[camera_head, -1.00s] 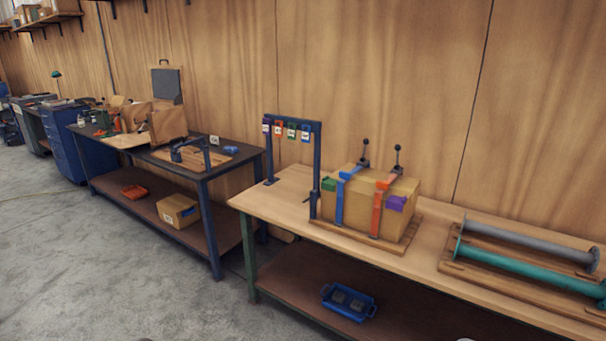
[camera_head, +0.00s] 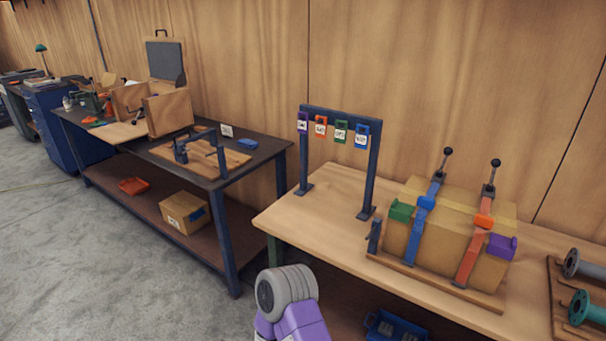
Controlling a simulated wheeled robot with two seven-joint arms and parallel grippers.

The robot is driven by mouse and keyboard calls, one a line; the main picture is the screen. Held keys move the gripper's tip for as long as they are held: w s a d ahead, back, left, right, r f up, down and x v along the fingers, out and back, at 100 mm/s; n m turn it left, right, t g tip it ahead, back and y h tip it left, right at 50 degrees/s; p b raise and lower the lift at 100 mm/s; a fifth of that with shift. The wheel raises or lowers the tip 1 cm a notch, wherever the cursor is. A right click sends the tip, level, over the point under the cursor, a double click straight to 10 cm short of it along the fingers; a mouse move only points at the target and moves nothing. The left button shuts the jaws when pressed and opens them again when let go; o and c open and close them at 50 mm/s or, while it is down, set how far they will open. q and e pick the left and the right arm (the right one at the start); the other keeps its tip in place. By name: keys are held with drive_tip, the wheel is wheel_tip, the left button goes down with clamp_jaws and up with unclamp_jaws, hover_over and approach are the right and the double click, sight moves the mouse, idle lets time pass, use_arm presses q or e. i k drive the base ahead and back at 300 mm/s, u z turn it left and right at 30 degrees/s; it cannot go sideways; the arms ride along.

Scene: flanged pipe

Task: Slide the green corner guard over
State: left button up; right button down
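The green corner guard (camera_head: 400,211) sits at the upper left edge of a cardboard box (camera_head: 455,238), just left of the blue strap (camera_head: 418,232). The box stands on a wooden pallet (camera_head: 436,281) on the right bench. A blue piece (camera_head: 427,203) sits on the blue strap at the box's top edge. An orange piece (camera_head: 485,221) sits on the orange strap (camera_head: 467,262). A purple corner guard (camera_head: 502,246) is at the right end. Neither of my grippers shows; only a purple and grey part of my arm is at bottom centre.
Two black-knobbed levers (camera_head: 441,165) rise behind the box. A dark rack (camera_head: 341,115) with several coloured tags stands left of it. Flanged pipes (camera_head: 582,308) lie at the right edge. The wooden bench top (camera_head: 310,215) is bare in front of the rack.

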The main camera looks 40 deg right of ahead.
sight(399, 211)
drive_tip(key=z, duration=0.3)
drive_tip(key=i, duration=1.5)
drive_tip(key=z, duration=0.9)
